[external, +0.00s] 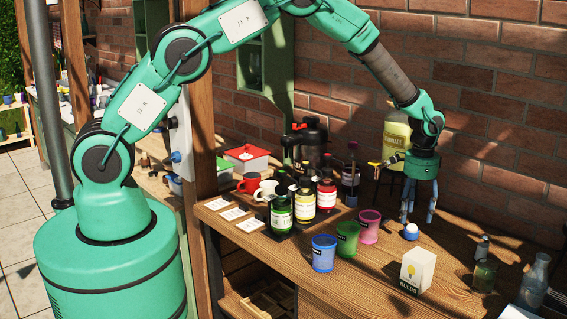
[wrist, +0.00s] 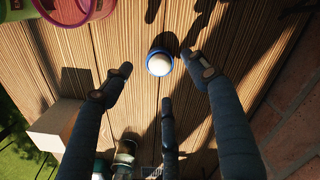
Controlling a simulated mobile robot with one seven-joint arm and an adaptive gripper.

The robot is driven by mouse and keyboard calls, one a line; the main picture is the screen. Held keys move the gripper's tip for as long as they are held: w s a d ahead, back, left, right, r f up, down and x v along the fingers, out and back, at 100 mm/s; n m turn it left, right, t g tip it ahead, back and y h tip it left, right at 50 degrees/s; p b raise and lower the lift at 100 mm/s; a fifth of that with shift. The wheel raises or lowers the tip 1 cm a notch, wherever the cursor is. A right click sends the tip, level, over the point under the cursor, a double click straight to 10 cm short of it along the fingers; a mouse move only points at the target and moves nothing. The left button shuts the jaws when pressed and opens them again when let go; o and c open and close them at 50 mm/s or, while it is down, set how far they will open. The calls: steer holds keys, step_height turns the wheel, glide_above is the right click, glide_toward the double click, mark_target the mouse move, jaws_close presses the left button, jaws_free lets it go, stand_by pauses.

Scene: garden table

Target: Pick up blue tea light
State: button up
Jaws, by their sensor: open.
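The blue tea light (external: 411,231) is a small blue cup with a white top, standing on the wooden table. In the wrist view the tea light (wrist: 159,63) is at the upper middle. My gripper (external: 418,218) points down just above and behind the tea light in the external view. In the wrist view my gripper (wrist: 160,80) has its fingers spread, with the tea light between and slightly beyond the tips. The fingers are open and hold nothing; I cannot tell whether any finger touches the tea light.
A pink cup (external: 368,227), a green cup (external: 347,239) and a blue cup (external: 323,253) stand left of the tea light. A white bulb box (external: 417,270) is in front. Glass jars and a bottle (external: 534,280) stand at right. The brick wall (external: 500,130) rises behind.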

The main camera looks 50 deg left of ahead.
mark_target(412, 225)
steer(key=shift+f, duration=0.35)
steer(key=shift+s+a+f+p, duration=0.1)
steer(key=shift+f+p, duration=0.1)
steer(key=shift+f, duration=1.1)
steer(key=shift+a+f+p, duration=0.1)
steer(key=shift+f+p, duration=0.1)
steer(key=shift+f, duration=1.1)
steer(key=c, duration=1.3)
